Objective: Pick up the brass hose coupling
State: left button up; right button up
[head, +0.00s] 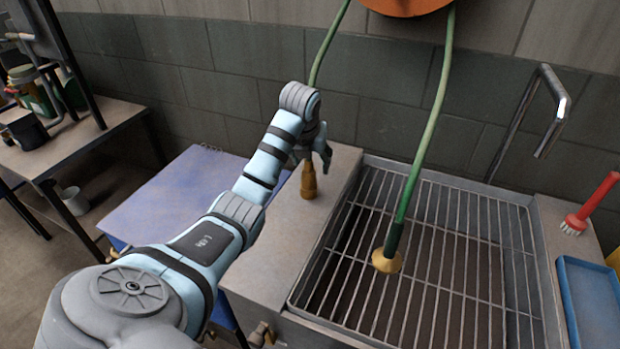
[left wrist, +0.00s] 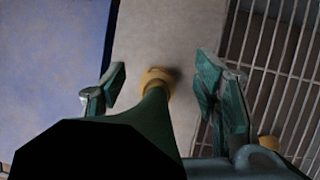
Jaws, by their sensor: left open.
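A brass end piece (head: 308,181) sits at the lower end of one green hose, over the light ledge left of the sink. Its rim also shows in the left wrist view (left wrist: 157,76), between my fingers. A second, flared brass end (head: 387,261) hangs on another green hose length above the sink grate. My left gripper (head: 318,152) is open, its fingers on either side of the first hose end with gaps between. Part of that hose is hidden behind my arm and wrist in the head view. My right gripper is not in view.
The sink's wire grate (head: 455,240) lies right of the ledge. A bent metal tap (head: 555,118) stands behind it. A red brush (head: 592,203) and a blue tray (head: 595,300) are at the right. A blue-purple panel (head: 170,200) lies left of the ledge.

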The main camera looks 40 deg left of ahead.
aim_at(309, 169)
pick_arm(q)
jog(key=f, duration=0.3)
jog(key=shift+a, duration=0.2)
jog(key=shift+w+f, duration=0.15)
jog(key=shift+f, duration=0.1)
grip_shut()
